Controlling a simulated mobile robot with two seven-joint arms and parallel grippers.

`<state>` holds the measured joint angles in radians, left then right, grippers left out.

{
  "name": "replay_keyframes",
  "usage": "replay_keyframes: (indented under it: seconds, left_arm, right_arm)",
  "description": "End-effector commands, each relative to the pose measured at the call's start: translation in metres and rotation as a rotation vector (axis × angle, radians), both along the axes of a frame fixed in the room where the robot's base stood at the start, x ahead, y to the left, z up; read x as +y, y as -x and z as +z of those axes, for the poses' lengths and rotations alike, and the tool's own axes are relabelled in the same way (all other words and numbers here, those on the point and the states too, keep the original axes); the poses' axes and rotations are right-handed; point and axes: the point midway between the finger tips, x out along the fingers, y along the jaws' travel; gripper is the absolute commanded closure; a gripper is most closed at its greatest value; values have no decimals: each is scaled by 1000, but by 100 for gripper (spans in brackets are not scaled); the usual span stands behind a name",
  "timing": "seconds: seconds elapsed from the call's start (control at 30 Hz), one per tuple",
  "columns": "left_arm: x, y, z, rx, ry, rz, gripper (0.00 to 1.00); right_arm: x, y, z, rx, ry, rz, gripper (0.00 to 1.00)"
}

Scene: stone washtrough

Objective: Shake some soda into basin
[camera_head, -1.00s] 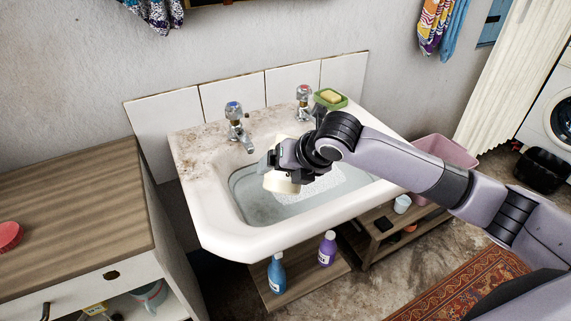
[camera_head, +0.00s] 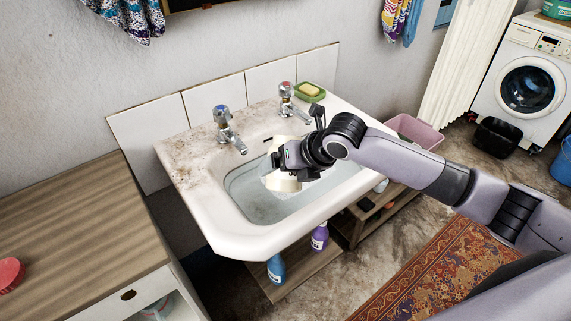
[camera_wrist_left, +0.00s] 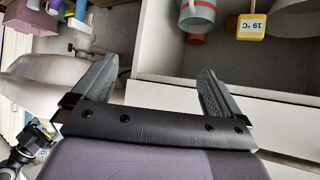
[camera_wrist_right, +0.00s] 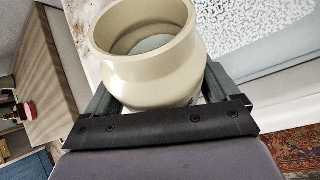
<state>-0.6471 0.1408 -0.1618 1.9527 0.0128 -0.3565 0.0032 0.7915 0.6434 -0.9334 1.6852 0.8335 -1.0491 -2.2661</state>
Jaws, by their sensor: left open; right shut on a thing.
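My right gripper (camera_head: 292,163) is shut on a cream jar (camera_head: 283,181) and holds it above the basin (camera_head: 224,230), which has clear water (camera_head: 260,209) in it. In the right wrist view the jar (camera_wrist_right: 150,80) shows its wide open mouth between the fingers; something pale shows inside. I cannot tell how far it is tilted. A white speckled patch (camera_wrist_right: 253,28) shows in the basin in that view; I cannot tell whether it is soda. My left gripper (camera_wrist_left: 155,85) is open and empty in the left wrist view, and outside the head view.
Two taps (camera_head: 228,130) stand at the basin's back, with a green soap dish (camera_head: 311,93) at the corner. A wooden-topped cabinet (camera_head: 75,235) is at left. Blue (camera_head: 276,268) and purple bottles (camera_head: 320,237) stand on a low shelf below. A pink tub (camera_head: 416,132) is at right.

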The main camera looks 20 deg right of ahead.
Motion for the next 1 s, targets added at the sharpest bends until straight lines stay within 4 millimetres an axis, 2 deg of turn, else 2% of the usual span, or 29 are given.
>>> replay_keyframes:
  seconds: [0.23, 0.53, 0.7, 0.87, 1.0]
  left_arm:
    - [1, 1, 1, 2, -2, 2, 0]
    - [1, 1, -26, 4, -2, 3, 0]
    - [1, 2, -27, 7, -2, 4, 0]
    - [1, 2, -20, 6, -1, 4, 0]
    - [1, 2, 2, 6, -1, 4, 0]
  right_arm:
    - [-1, -1, 1, -10, -1, 13, 61]
    - [-1, -1, -3, -99, 39, 16, 61]
    - [-1, -2, 0, -164, 71, 15, 61]
    - [-1, -3, 4, -187, 81, 13, 61]
    - [-1, -3, 8, -186, 82, 11, 61]
